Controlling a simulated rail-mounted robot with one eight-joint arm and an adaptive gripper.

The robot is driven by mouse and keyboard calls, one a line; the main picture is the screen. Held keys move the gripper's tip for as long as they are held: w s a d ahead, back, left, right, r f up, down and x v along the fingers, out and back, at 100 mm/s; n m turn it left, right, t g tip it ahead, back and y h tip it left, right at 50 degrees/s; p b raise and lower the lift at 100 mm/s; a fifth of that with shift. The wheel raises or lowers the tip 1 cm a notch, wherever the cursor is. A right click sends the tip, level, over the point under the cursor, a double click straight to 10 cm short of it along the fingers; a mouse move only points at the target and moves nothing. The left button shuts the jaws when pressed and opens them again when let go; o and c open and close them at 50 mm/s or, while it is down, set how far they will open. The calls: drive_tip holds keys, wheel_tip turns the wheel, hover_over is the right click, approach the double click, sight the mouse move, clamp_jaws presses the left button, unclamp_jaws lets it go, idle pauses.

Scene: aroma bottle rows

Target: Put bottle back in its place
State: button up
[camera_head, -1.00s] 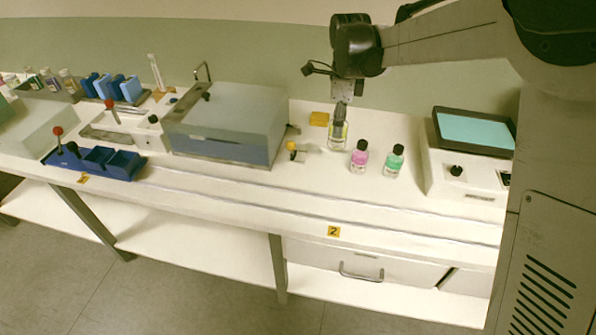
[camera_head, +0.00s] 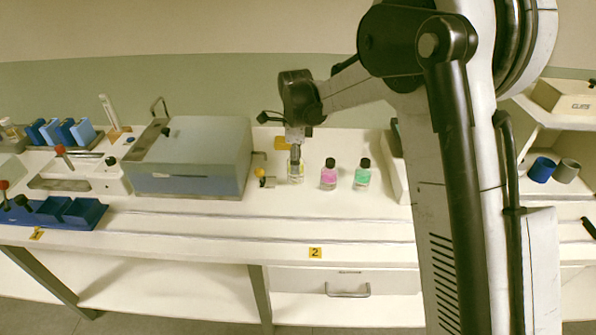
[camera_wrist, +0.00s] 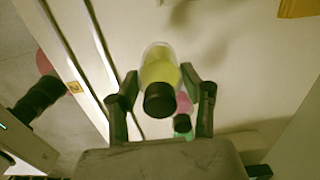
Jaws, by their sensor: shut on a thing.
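The bottle with yellow liquid and a black cap (camera_wrist: 159,66) is between the fingers of my gripper (camera_wrist: 161,80) in the wrist view. The gripper is shut on it. In the head view my gripper (camera_head: 295,154) points down, with the yellow bottle (camera_head: 296,175) upright below it. The bottle is just left of the pink bottle (camera_head: 328,177) and about level with it; the green bottle (camera_head: 362,176) stands further right. I cannot tell whether the yellow bottle's base touches the bench. In the wrist view, the pink (camera_wrist: 184,103) and green (camera_wrist: 182,132) bottles are partly hidden.
A grey-blue box instrument (camera_head: 190,160) stands left of the bottle, with a small yellow-topped item (camera_head: 261,174) between. An orange patch (camera_head: 283,143) lies behind. My arm covers much of the right. The bench front (camera_head: 300,215) is clear.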

drive_tip(key=shift+w+d+f, duration=0.4)
drive_tip(key=shift+w+f, duration=0.2)
drive_tip(key=shift+w, duration=0.05)
drive_tip(key=shift+f, duration=1.85)
drive_tip(key=shift+f, duration=0.15)
drive_tip(key=o, duration=1.5)
drive_tip(key=shift+c, duration=0.2)
